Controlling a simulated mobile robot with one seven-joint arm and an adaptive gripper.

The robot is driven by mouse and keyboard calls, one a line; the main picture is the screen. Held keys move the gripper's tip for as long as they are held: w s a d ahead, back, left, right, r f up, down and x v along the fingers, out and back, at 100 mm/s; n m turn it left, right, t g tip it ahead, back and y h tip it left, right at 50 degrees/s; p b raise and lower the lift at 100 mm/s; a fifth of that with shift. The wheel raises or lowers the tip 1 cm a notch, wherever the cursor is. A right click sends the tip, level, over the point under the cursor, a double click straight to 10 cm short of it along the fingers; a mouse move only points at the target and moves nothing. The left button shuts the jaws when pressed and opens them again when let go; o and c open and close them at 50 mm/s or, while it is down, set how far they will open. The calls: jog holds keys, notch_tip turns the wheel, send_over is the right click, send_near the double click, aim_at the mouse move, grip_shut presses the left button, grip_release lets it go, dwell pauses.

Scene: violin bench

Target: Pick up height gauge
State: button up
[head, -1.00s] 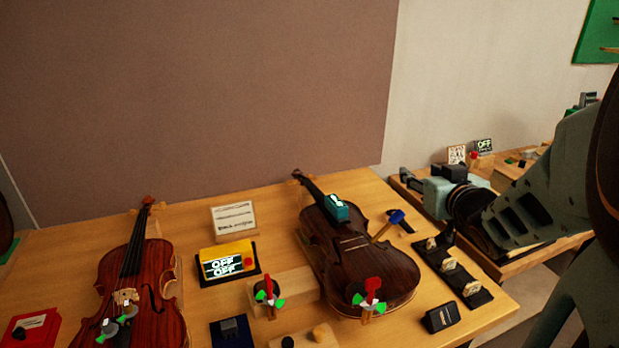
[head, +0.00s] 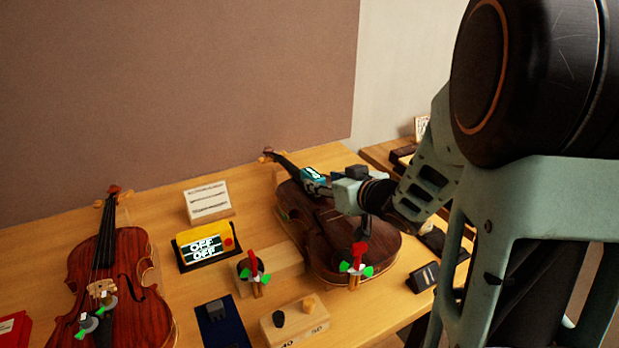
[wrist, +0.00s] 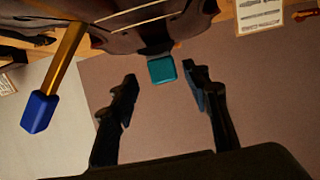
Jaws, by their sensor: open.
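The height gauge looks to be the small teal block with a lit display (head: 315,179), on the neck of the right-hand violin (head: 312,238). In the wrist view the teal block (wrist: 162,70) shows just beyond and between my fingertips, beside the violin's dark body (wrist: 130,38). My gripper (wrist: 160,78) is open, with nothing between its fingers. In the head view my gripper (head: 335,186) is right of the block, very close to it; my own arm hides part of the violin. Whether the fingers touch the block cannot be told.
A blue-ended wooden tool (wrist: 40,110) sticks out beside the violin. A second violin (head: 118,280) lies at left. A yellow box with OFF displays (head: 205,247), a paper card (head: 207,200) and a wooden block with knobs (head: 295,322) stand on the bench.

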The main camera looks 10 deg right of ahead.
jog(key=x, duration=0.4)
jog(key=shift+a, duration=0.3)
jog(key=shift+c, duration=0.4)
grip_shut()
